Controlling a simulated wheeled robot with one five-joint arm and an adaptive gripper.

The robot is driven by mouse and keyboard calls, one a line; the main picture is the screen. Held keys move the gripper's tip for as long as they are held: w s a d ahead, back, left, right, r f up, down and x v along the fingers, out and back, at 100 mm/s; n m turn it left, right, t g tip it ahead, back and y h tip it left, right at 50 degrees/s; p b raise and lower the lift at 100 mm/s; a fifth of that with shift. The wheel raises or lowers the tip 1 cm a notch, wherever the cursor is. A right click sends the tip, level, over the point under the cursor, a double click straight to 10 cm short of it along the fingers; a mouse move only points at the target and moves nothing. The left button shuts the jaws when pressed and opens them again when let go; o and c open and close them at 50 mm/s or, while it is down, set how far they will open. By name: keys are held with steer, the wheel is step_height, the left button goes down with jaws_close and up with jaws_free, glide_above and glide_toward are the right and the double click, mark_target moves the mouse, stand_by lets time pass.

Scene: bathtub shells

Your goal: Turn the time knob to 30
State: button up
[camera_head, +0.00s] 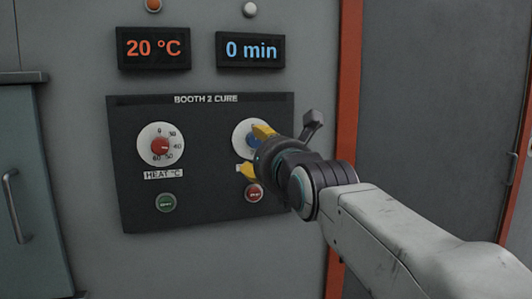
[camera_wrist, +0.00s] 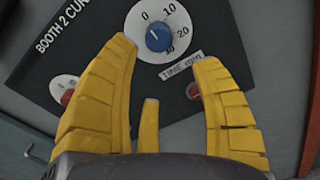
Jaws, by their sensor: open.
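The time knob is blue on a white dial (camera_head: 239,130), on the right of the dark Booth 2 Cure panel (camera_head: 215,185). In the wrist view the blue knob (camera_wrist: 158,38) shows whole, its white mark pointing up-left toward 0, with 10, 20 and 30 around the dial. The time display (camera_head: 252,50) reads 0 min. My gripper (camera_head: 256,150) is in front of the dial and partly hides it. Its yellow fingers (camera_wrist: 167,52) are spread open and empty, with the knob just beyond the fingertips; I cannot tell whether they touch the panel.
A red heat knob (camera_head: 159,146) is to the left, under a display (camera_head: 154,48) reading 20 °C. A green button (camera_head: 166,203) and a red button (camera_head: 253,192) sit below; the red one is close to my gripper. An orange-red post (camera_head: 346,100) stands right of the panel.

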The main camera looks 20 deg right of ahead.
mark_target(256, 141)
steer(key=shift+n+t, duration=0.3)
steer(key=shift+n, duration=0.3)
steer(key=shift+w+d+r, duration=0.1)
steer(key=shift+w+r, duration=0.05)
steer(key=shift+w, duration=1.2)
steer(key=shift+w+d+r, duration=0.15)
steer(key=shift+w, duration=1.15)
steer(key=shift+w+d+r, duration=0.1)
steer(key=shift+w+r, duration=0.05)
steer(key=shift+w, duration=1.2)
jaws_close()
